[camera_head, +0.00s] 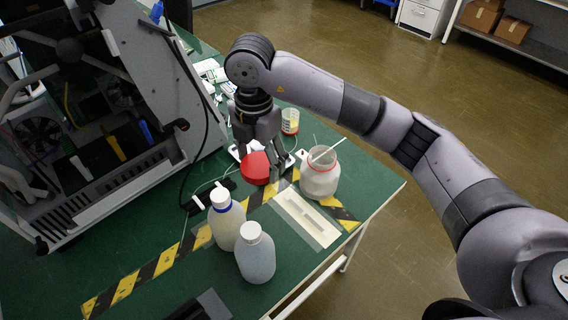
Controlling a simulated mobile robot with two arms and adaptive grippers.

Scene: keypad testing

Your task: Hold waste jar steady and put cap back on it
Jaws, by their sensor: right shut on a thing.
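The waste jar (319,182) is a whitish, wide-mouthed jar with a red ring at its neck. It stands upright and open near the right edge of the green table, with a pale stick leaning out of its mouth. My right gripper (265,160) points down just left of the jar, apart from it. It is shut on a red cap (256,168), which is tilted and held left of the jar. The fingers partly hide behind the cap. My left gripper is not in view.
Two white-capped bottles (226,222) (256,258) stand in front of the cap. A flat pale tray (306,217) lies in front of the jar. A small cup with yellow contents (290,121) stands behind. A large machine (90,120) fills the left. Yellow-black tape (150,270) crosses the green table (375,185).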

